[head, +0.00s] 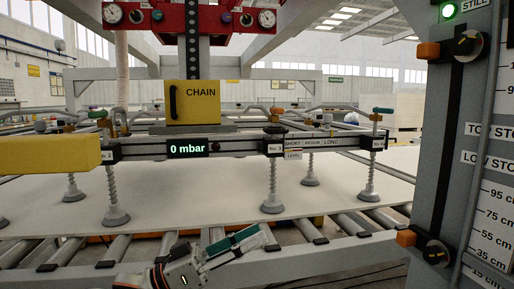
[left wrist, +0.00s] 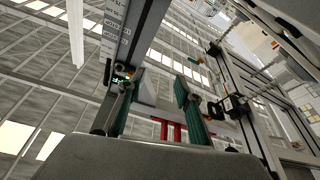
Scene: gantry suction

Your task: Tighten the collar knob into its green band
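Two black round collar knobs sit on the grey column at the right of the head view. The upper knob (head: 464,44) has an orange block at its left, and so has the lower knob (head: 435,253). I cannot make out a green band on either. My left gripper (head: 234,241) is at the bottom middle, well left of the lower knob and apart from it. In the left wrist view its two green-padded fingers (left wrist: 153,102) stand apart with nothing held between them. My right gripper is not in view.
The column carries a centimetre scale (head: 497,210) and a lit green STILL lamp (head: 449,11). A pale sheet (head: 165,193) lies on rollers under the suction beam (head: 235,148), whose display reads 0 mbar. A yellow CHAIN box (head: 192,103) hangs above. A grey rail (head: 330,250) runs behind my gripper.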

